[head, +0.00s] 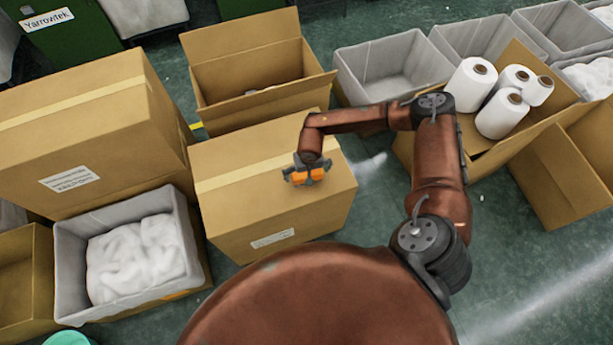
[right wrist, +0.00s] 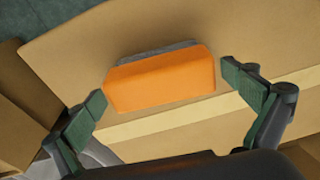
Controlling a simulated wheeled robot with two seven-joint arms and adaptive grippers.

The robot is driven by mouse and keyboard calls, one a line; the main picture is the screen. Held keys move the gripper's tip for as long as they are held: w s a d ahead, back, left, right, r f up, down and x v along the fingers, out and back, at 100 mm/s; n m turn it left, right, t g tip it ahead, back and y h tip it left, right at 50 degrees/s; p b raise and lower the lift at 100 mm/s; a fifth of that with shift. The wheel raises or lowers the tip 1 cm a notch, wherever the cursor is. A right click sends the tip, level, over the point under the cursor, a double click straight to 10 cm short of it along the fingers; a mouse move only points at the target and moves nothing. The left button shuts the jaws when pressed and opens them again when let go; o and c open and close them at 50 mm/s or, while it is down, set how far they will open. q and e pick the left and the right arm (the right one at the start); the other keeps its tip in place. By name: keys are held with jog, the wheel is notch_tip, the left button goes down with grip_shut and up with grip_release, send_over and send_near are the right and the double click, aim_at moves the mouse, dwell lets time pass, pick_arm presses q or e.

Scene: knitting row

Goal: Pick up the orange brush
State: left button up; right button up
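The orange brush (right wrist: 160,82) lies on top of a closed cardboard box (head: 230,222). It has an orange body with a grey strip along its far side in the right wrist view. In the head view the brush (head: 299,178) is partly hidden under my right gripper (head: 308,175). My right gripper is open, with one green-padded finger towards each end of the brush in the right wrist view (right wrist: 168,92). The left fingertip looks very close to the brush's end; I cannot tell if it touches. My left gripper is out of view.
A taller closed box (head: 85,135) and a grey bin (head: 187,262) of white fluff stand to the left. An open box (head: 225,112) is behind. Grey bins (head: 390,70) and a tilted box with white yarn cones (head: 475,85) stand at the right. Floor shows at lower right.

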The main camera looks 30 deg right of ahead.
aim_at(306, 173)
jog(key=c, duration=1)
jog(key=shift+r, duration=0.1)
jog(key=shift+c, duration=0.2)
jog(key=shift+r, duration=0.2)
notch_tip(306, 173, up, 3)
jog(key=shift+s+a+r+p, duration=0.15)
jog(key=shift+p, duration=0.35)
jog(key=s+a+r+p, duration=0.2)
jog(key=s+a+r, duration=0.5)
jog(key=s+r, duration=0.2)
jog(key=shift+s+a, duration=0.4)
jog(key=shift+s, duration=0.65)
